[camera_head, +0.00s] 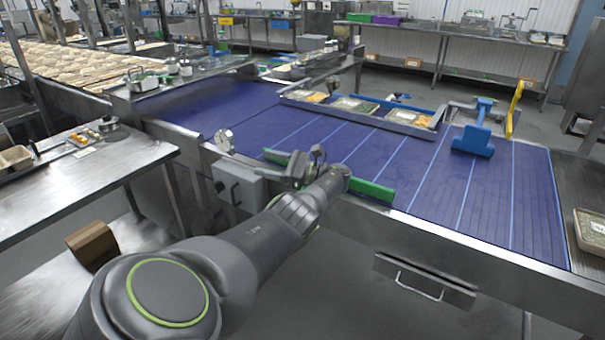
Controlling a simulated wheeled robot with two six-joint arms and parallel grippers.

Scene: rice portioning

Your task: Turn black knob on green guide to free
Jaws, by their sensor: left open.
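The green guide (371,190) is a bar along the near edge of the blue conveyor belt. Its left end shows to the left of my gripper, and its middle is hidden behind my arm. My left arm reaches in from the bottom, and my left gripper (308,166) is at the middle of the guide. The gripper is open; its fingers are small and partly hidden by my wrist. I cannot make out the black knob clearly among the dark parts there, nor whether the fingers touch it. My right gripper is not in view.
The blue belt (420,178) lies beyond the guide, with food trays (352,106) along its far side. A blue stand (474,140) is on the right. A grey box (238,184) and a metal side rail (420,228) are close to my arm.

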